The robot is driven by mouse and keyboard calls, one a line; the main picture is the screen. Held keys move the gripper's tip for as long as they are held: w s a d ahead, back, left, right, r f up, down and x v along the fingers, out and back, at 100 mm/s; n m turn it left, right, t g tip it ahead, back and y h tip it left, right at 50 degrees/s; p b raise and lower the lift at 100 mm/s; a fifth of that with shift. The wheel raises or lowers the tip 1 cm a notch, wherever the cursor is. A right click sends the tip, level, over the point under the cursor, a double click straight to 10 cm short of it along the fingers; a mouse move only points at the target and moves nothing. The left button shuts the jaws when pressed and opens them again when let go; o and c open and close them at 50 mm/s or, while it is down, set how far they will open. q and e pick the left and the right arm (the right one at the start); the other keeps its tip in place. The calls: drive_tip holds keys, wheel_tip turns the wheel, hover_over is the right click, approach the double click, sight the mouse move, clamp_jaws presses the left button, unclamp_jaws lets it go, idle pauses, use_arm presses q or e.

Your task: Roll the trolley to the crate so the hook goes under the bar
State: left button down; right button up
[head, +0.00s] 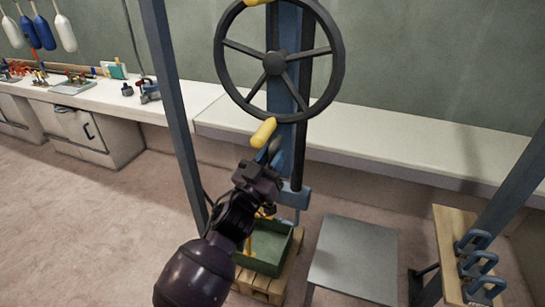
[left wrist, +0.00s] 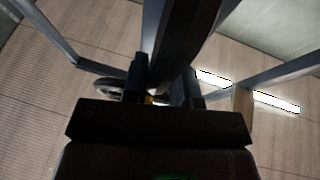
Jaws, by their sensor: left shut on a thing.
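A large dark handwheel (head: 275,62) stands on a blue upright column (head: 288,150), with a yellow handle (head: 263,132) at its lower rim. My left gripper (head: 266,155) is at this handle and appears shut on it; the arm hides part of the contact. In the left wrist view the two dark fingers (left wrist: 165,90) point up, with a bit of yellow between them. A green crate (head: 268,248) sits on a wooden pallet below, partly behind my left arm. Yellow parts show at the crate, but I cannot tell hook from bar. The trolley is not clearly identifiable. My right gripper is not in view.
Blue-grey posts (head: 172,100) flank the column. A grey table (head: 355,258) stands right of the pallet. A wooden board (head: 455,250) with blue clamps is at far right. A long white bench (head: 400,155) runs along the wall. Open floor lies at left.

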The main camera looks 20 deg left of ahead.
use_arm(q)
drive_tip(key=a+p, duration=0.2)
drive_tip(key=a, duration=1.2)
drive_tip(key=shift+w+a, duration=0.25)
drive_tip(key=shift+a, duration=0.15)
drive_tip(key=c, duration=1)
unclamp_jaws()
drive_tip(key=shift+a, duration=0.1)
drive_tip(key=v, duration=1)
drive_tip(key=shift+s+a+b, duration=0.1)
drive_tip(key=shift+s+b, duration=0.25)
drive_tip(key=shift+s, duration=0.05)
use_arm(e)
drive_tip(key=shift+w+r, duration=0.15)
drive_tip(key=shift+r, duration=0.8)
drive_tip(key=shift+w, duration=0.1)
